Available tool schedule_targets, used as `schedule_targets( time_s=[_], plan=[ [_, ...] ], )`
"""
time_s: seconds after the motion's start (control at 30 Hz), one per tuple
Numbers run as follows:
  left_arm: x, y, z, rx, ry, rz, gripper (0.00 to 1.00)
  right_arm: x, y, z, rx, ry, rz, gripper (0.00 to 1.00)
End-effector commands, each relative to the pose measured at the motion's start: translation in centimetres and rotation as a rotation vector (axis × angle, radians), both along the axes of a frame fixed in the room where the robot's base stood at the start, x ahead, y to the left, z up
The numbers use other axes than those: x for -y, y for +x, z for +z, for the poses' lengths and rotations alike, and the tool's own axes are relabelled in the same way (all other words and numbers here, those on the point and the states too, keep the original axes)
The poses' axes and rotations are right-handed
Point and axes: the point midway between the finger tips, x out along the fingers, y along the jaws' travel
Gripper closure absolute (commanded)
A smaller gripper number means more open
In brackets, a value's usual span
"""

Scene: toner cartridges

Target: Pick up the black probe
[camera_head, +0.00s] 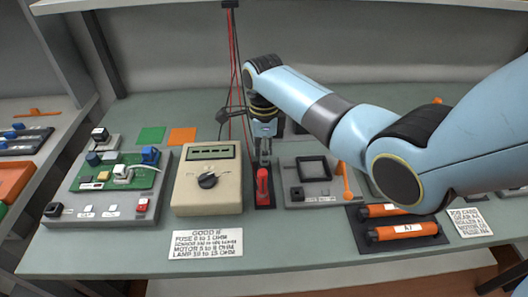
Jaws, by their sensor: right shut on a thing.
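My right gripper (264,158) points down just behind the red probe (262,183), with its fingers closed. The thing between its fingers is small and mostly hidden; it appears to be the black probe, as no other black probe shows clearly on the table. My left gripper is not in view.
A grey tray with a green circuit board (110,174) lies on the left. A grey fixture with a black square frame (313,169) is to the right, beside orange cylinders (402,230). Red leads (232,60) hang behind the meter. A printed card (206,244) lies in front.

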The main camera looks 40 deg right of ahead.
Motion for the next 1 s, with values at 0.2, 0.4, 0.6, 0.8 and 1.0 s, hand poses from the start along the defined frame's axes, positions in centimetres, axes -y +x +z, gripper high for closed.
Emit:
schedule_targets(
  time_s=[0.2,0.4,0.6,0.8,1.0],
  plan=[
    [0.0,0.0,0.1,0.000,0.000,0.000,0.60,0.0,0.1,1.3,0.002,0.000,0.000,1.00],
    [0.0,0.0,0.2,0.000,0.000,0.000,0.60,0.4,-0.8,4.6,0.002,-0.003,-0.001,1.00],
    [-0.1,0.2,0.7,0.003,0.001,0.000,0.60,1.8,-5.4,7.4,0.001,-0.004,0.000,1.00],
    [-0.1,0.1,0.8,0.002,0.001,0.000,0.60,3.0,-9.1,9.7,0.000,-0.004,0.002,1.00],
    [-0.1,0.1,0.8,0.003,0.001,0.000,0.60,3.5,-10.9,10.8,0.000,-0.001,0.000,1.00]
  ],
)
